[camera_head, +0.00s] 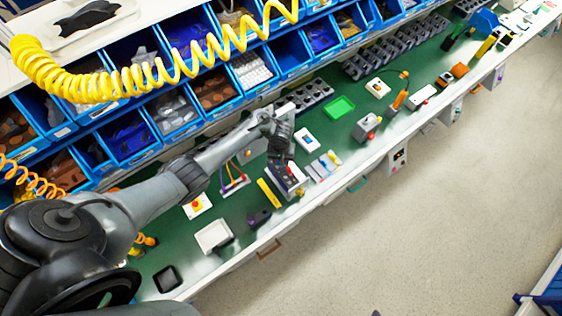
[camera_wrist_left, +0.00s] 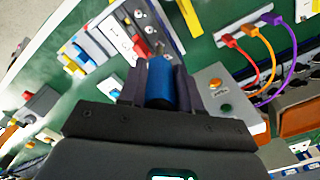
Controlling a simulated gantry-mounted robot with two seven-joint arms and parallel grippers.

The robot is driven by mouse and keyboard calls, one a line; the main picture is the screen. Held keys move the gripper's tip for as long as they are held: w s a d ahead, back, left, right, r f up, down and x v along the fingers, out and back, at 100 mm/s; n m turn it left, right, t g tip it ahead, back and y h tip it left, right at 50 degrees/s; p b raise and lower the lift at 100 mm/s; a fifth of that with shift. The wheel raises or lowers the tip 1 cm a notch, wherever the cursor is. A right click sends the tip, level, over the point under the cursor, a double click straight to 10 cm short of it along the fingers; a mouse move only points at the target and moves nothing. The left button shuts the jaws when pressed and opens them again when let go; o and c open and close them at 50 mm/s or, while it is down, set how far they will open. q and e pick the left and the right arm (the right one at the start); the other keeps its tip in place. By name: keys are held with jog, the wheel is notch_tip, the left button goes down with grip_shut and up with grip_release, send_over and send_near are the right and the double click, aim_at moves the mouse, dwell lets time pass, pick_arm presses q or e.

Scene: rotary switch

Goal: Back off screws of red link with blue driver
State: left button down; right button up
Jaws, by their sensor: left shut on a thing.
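My left gripper (camera_head: 284,158) reaches over the green bench in the head view. In the left wrist view its fingers (camera_wrist_left: 160,82) are shut around a blue cylindrical handle (camera_wrist_left: 160,80), which fits the blue driver. Just beyond the handle is a grey and dark terminal block (camera_wrist_left: 113,33) with several round metal fittings. A small red piece (camera_wrist_left: 139,41) on it, seemingly the red link, lies close to the driver's far end. Whether the driver touches a screw cannot be told. In the head view the block (camera_head: 288,180) sits below the gripper, partly hidden. My right gripper is not in view.
A panel with red, orange and purple cables (camera_wrist_left: 255,40) stands beside the block. A grey box with a green button (camera_wrist_left: 222,95) is close to the fingers. A yellow bar (camera_head: 269,193) and a white box (camera_head: 213,236) lie nearby. Blue bins (camera_head: 128,138) line the back.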

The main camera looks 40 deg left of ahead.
pick_arm(q)
jog(key=shift+r, duration=1.95)
